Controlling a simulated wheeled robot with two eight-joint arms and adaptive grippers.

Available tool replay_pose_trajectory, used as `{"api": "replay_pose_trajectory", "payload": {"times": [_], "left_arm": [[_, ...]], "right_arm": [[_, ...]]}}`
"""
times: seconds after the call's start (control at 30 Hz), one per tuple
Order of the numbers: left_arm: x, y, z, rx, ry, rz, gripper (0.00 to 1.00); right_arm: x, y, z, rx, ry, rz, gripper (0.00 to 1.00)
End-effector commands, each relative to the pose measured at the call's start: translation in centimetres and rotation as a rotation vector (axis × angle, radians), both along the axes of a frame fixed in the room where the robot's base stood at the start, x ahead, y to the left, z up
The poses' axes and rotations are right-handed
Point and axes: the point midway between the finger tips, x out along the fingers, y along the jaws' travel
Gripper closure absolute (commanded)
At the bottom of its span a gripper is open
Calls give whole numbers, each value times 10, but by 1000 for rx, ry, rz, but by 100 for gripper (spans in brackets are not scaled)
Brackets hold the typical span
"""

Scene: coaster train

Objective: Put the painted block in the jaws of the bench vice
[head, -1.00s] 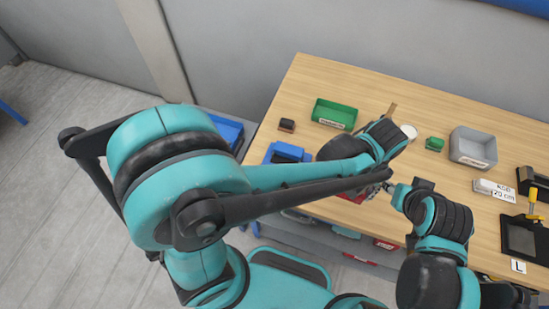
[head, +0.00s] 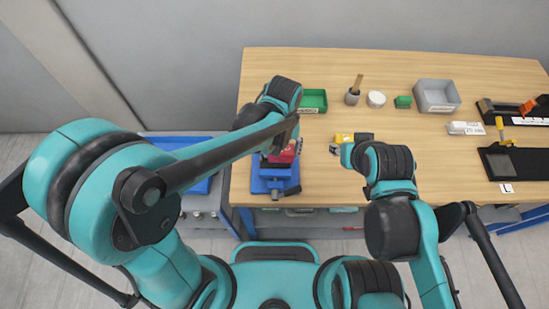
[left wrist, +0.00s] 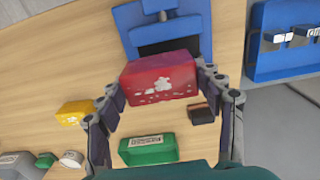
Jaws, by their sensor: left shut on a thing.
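The red painted block (left wrist: 160,77) with a white picture is held between the two fingers of my left gripper (left wrist: 164,88). In the head view the block (head: 285,154) shows below my left gripper (head: 291,140), at the far end of the blue bench vice (head: 275,180). In the left wrist view the vice (left wrist: 137,20) lies just beyond the block, which overlaps its near edge. I cannot tell whether the block is between the jaws. My right gripper (head: 339,149) is beside a yellow block (head: 344,137); its fingers are too small to read.
Behind stand a green bin (head: 313,101), a brush pot (head: 353,97), a white round tub (head: 376,99), a small green block (head: 403,102) and a grey bin (head: 437,95). A dark brown block (left wrist: 202,113) lies near the vice.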

Motion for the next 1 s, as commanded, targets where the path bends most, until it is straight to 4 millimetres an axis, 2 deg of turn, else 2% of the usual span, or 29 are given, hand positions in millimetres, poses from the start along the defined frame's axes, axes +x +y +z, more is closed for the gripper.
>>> {"api": "replay_pose_trajectory", "payload": {"times": [0.1, 0.27, 0.5, 0.87, 0.9, 0.97, 1.0], "left_arm": [[0, 14, -8, 0, 0, 1, 77], [0, 17, -16, 0, 0, -1, 77], [0, 17, -50, 0, 0, -1, 77], [0, 17, -54, 0, 0, -1, 77], [0, 17, -54, 0, 0, -1, 31], [0, 17, -53, 0, 0, -1, 15], [0, 17, -53, 0, 0, -1, 13]], "right_arm": [[0, 0, -3, 0, 0, 0, 60], [0, 0, -5, 0, 0, 0, 60], [0, 0, -17, 0, 0, 0, 60], [0, 0, -19, 0, 0, 0, 60], [0, 0, -20, 0, 0, 0, 60], [0, 0, -19, 0, 0, 0, 60], [0, 0, -19, 0, 0, 0, 60]]}}
